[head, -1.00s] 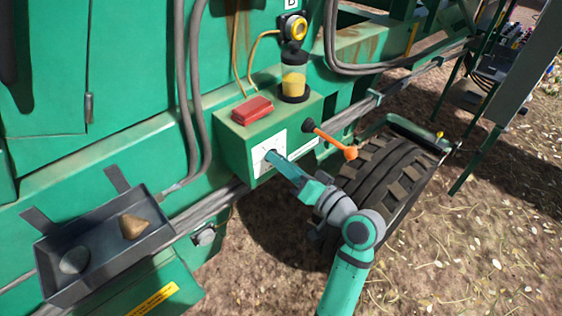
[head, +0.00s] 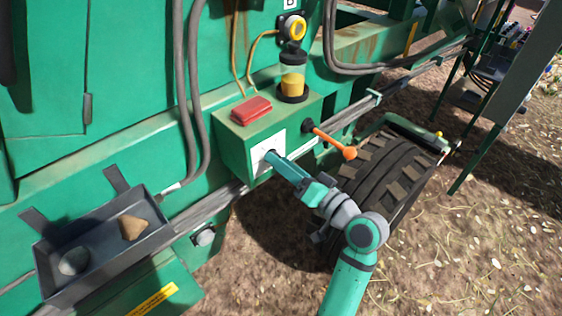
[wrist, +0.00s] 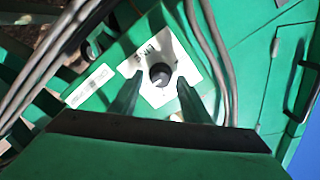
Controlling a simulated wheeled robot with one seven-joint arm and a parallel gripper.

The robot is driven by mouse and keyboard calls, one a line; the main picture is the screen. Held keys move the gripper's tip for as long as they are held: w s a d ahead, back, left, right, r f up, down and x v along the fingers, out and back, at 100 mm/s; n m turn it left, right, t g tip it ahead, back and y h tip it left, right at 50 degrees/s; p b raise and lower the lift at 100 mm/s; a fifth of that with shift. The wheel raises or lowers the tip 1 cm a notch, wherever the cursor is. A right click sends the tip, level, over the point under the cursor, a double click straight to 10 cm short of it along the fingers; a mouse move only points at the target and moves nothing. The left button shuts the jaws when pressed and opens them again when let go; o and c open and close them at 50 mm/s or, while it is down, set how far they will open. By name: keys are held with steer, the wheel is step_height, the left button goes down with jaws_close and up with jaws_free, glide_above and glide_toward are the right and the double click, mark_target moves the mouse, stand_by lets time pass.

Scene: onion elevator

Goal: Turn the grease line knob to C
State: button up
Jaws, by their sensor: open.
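The grease line knob (wrist: 160,74) is a dark round knob on a white label plate, which the wrist view shows with the word LINE. In the head view the plate (head: 266,146) is on the front of a green box (head: 236,148), and my gripper hides the knob. My gripper (head: 271,158) is open, its fingertips close to the plate. In the wrist view its two fingers (wrist: 157,88) stand on either side of the knob, and I cannot tell whether they touch it. The knob's pointer setting is not readable.
An orange-tipped lever (head: 332,142) sticks out right of the plate, close above my arm. A red block (head: 251,110) and a clear cup with yellow grease (head: 292,78) sit on the box. A tray with two stones (head: 105,245) hangs at lower left. A tyre (head: 388,180) stands behind my arm.

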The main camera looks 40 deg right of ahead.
steer(key=s, duration=1)
steer(key=shift+d, duration=0.4)
steer(key=shift+w+f, duration=0.1)
